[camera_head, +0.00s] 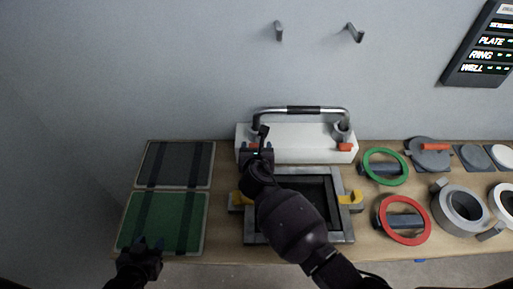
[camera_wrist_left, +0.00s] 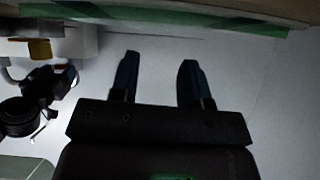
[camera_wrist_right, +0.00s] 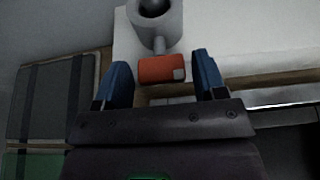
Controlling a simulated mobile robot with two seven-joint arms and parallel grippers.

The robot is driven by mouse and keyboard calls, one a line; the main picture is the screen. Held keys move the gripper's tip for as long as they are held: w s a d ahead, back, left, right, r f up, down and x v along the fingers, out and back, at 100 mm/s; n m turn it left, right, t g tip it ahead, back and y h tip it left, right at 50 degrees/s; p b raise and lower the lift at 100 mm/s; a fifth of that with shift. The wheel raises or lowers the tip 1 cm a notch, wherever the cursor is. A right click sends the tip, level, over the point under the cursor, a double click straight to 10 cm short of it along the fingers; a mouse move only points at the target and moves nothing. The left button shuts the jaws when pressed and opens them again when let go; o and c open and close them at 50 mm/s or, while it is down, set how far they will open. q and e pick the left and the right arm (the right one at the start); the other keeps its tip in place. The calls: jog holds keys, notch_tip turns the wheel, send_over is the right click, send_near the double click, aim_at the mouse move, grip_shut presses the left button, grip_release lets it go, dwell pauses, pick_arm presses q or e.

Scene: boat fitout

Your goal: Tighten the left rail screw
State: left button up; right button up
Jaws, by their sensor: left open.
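A metal rail (camera_head: 297,110) with a black grip stands on a white block (camera_head: 300,152) at the back of the bench. Its left post and screw lie behind my right gripper (camera_head: 257,145) in the head view. In the right wrist view the left screw's orange tab (camera_wrist_right: 160,69) shows between my right gripper's fingers (camera_wrist_right: 163,75), with gaps on both sides and a grey round post (camera_wrist_right: 155,20) beyond it. The right rail screw's orange tab (camera_head: 345,147) is in the head view. My left gripper (camera_head: 145,245) is open and empty near the green panel (camera_head: 190,218).
A dark framed well (camera_head: 343,222) with yellow clamps lies under my right arm. A grey panel (camera_head: 199,165) lies at the left. A green ring (camera_head: 402,160), a red ring (camera_head: 404,240) and grey fittings (camera_head: 440,215) crowd the right. Wall hooks (camera_head: 279,30) are above.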

jog(key=c, duration=0.6)
jog(key=shift+c, duration=0.2)
jog(key=shift+m, duration=0.3)
jog(key=shift+d+m+y, duration=0.25)
jog(key=shift+m+y, duration=0.55)
jog(key=shift+d+f+m+y, duration=0.15)
jog(key=shift+m+y, duration=0.65)
jog(key=shift+m, duration=0.4)
jog(key=o, duration=0.9)
jog(key=shift+o, duration=0.2)
